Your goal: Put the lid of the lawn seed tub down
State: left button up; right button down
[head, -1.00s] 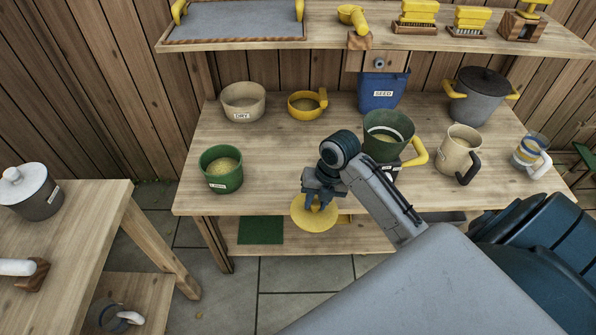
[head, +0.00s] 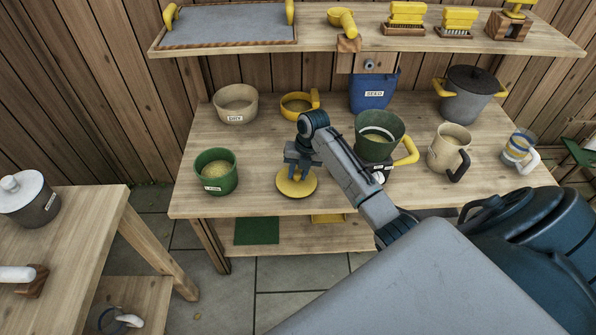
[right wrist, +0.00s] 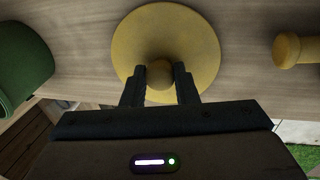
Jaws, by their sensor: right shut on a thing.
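The lid (head: 296,187) is a flat yellow disc with a round knob, level at the front middle of the workbench. My right gripper (head: 300,174) is over it, shut on the knob; in the right wrist view the two fingers (right wrist: 160,88) sit either side of the knob (right wrist: 160,74). The lid is on the bench top or just above it; I cannot tell which. The lawn seed tub (head: 213,184) is green, open and full of pale seed, standing left of the lid; its green wall also shows in the right wrist view (right wrist: 20,65). My left gripper is not in view.
A green jug (head: 372,150) with a yellow handle stands right of the lid, partly behind my right arm. A beige tub (head: 236,107) and a yellow pot (head: 293,108) stand behind. A beige mug (head: 445,150) is farther right. Bare bench (head: 258,150) lies between tub and lid.

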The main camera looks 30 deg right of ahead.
aim_at(306, 179)
jog(key=shift+f, duration=0.15)
jog(key=c, duration=1.1)
grip_release()
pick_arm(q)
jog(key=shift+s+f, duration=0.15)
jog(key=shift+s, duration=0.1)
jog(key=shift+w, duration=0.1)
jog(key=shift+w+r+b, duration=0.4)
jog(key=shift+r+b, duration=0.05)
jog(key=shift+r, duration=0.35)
pick_arm(e)
jog(key=shift+v, duration=6)
